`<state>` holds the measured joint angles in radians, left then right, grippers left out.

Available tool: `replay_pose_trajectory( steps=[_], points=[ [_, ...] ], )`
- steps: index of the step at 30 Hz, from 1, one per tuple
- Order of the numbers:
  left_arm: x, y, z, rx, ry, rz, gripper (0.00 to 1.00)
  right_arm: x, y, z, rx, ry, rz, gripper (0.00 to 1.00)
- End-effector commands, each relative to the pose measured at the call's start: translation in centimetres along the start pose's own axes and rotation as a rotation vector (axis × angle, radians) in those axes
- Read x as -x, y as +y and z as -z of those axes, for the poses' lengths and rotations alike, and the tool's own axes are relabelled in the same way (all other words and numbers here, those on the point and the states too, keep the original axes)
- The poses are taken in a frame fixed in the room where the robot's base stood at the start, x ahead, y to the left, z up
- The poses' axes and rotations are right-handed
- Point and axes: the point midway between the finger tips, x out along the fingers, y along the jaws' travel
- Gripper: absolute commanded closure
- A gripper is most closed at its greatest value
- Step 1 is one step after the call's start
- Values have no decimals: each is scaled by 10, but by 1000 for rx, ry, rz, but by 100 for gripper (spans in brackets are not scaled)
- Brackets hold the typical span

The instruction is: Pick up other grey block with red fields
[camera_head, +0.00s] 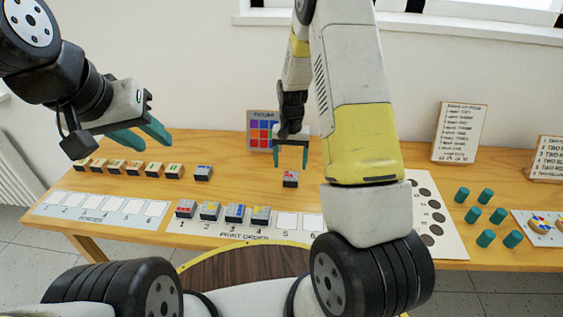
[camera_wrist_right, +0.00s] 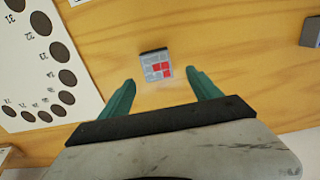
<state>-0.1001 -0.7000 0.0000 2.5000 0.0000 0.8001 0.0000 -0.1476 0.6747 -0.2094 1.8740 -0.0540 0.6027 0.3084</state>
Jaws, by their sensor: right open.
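A grey block with red fields (camera_head: 290,179) sits alone on the wooden table, below the colour picture card. In the right wrist view the same block (camera_wrist_right: 156,66) lies just beyond and between the fingertips. My right gripper (camera_head: 291,163) is open and empty above it; its teal fingers (camera_wrist_right: 158,85) do not touch the block. Another grey block with red (camera_head: 186,209) stands on the first square of the print order strip (camera_head: 172,226). My left gripper (camera_head: 150,138) is open and empty, raised over the left part of the table.
A blue-marked block (camera_head: 203,173) and a row of pale blocks (camera_head: 130,168) stand left. A dotted sheet (camera_head: 432,217) and teal cylinders (camera_head: 486,238) are at right.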

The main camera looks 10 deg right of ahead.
Motion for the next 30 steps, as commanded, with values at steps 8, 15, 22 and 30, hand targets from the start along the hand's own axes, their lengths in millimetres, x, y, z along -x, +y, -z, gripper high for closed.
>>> replay_pose_trajectory(
  steps=[8,15,22,30],
  points=[
    [0,0,0,0,0,0,64,-38,4,-10,0,-4,0,27],
    [0,0,0,0,0,0,64,-57,4,-8,1,1,1,27],
    [0,0,0,0,0,0,64,-56,4,-8,1,1,1,37],
    [0,0,0,0,0,0,64,-56,4,-8,1,1,1,90]
  ],
)
